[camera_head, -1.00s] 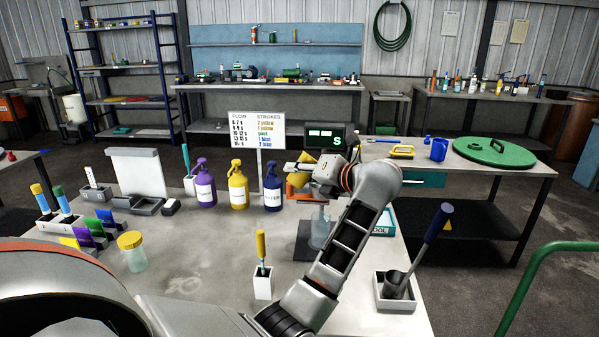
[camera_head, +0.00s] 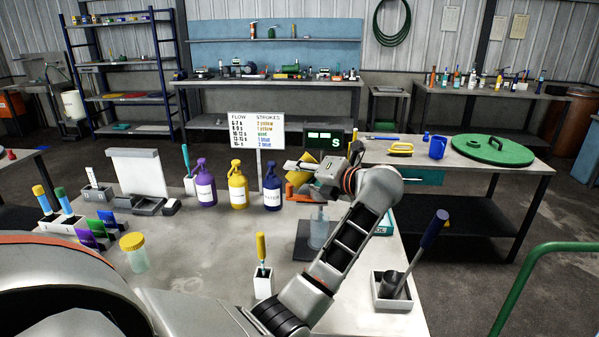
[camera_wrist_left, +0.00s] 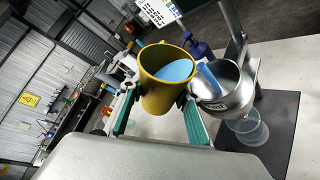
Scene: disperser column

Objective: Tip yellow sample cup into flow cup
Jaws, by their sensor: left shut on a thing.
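The yellow sample cup (camera_wrist_left: 165,98) is tipped towards the flow cup in the left wrist view, with blue liquid inside near its rim. My left gripper (camera_wrist_left: 158,112) is shut on it. The metal flow cup (camera_wrist_left: 236,92) is close beside the cup's lip, and a blue streak shows in its mouth. In the head view the yellow cup (camera_head: 297,178) is partly hidden by my left gripper (camera_head: 312,171), above the stand. A clear beaker (camera_head: 318,233) is below the flow cup and also shows in the wrist view (camera_wrist_left: 250,130). My right gripper is out of view.
Purple (camera_head: 204,188), yellow (camera_head: 237,190) and blue (camera_head: 271,190) bottles stand just left of the gripper. A flow and strokes chart (camera_head: 257,130) is behind them. A yellow-lidded jar (camera_head: 133,252) and a holder with a yellow-handled tool (camera_head: 262,282) stand nearer.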

